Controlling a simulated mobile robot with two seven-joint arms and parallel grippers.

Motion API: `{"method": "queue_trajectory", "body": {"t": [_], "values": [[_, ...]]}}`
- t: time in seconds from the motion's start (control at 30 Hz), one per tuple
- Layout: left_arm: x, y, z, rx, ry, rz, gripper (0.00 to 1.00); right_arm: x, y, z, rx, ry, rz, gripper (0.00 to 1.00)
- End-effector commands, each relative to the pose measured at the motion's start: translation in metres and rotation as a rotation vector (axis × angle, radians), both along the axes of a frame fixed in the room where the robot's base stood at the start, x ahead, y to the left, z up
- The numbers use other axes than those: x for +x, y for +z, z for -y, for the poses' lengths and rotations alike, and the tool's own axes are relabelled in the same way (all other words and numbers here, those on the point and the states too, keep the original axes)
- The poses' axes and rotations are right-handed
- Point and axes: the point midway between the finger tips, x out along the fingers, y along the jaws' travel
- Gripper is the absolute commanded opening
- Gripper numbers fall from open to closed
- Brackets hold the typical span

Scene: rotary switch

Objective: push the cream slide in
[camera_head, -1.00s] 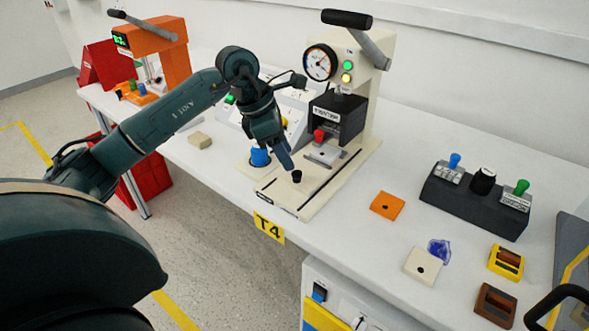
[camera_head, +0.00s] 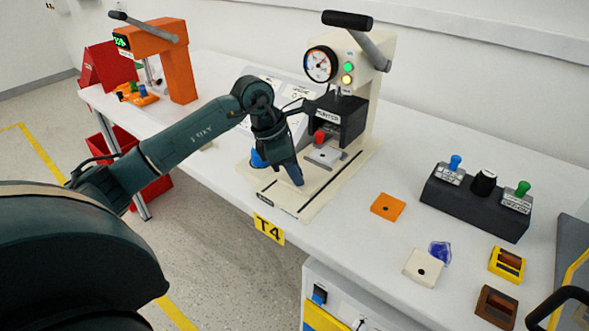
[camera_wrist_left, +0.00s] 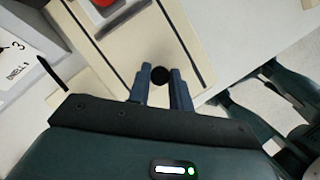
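The cream press (camera_head: 372,95) stands on the table with a long cream bed sticking out toward the front. The cream slide (camera_wrist_left: 150,45) lies along this bed, between dark grooves, with a round black knob (camera_wrist_left: 159,74) near its outer end. My left gripper (camera_head: 297,183) is low over the front of the bed and hides the knob in the head view. In the left wrist view its two fingers (camera_wrist_left: 160,82) stand on either side of the knob, close to it. I cannot tell whether they touch it. My right gripper is not in view.
A red knob (camera_head: 319,137) and metal plate sit under the press head. A blue round part (camera_head: 258,158) is left of the bed. An orange plate (camera_head: 387,207), a cream plate (camera_head: 422,267) and a black switch box (camera_head: 474,203) lie to the right.

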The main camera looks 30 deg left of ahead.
Motion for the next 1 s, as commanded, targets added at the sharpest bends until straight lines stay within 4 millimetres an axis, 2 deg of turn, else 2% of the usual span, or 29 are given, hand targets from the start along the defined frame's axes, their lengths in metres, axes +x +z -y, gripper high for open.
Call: {"method": "queue_trajectory", "body": {"t": [0.03,0.23,0.57,0.8,1.0], "values": [[0.000,0.000,0.000,0.000,0.000,0.000,0.16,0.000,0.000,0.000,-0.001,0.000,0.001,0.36],[0.000,0.000,0.000,0.000,0.000,0.000,0.00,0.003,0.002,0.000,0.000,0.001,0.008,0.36],[0.002,0.001,0.000,-0.002,0.000,0.001,0.00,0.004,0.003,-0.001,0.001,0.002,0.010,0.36],[0.035,0.001,0.003,-0.005,0.003,0.003,0.00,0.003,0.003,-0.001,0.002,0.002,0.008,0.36],[0.046,0.001,0.003,-0.001,0.002,0.003,0.00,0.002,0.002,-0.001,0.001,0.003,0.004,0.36]]}}
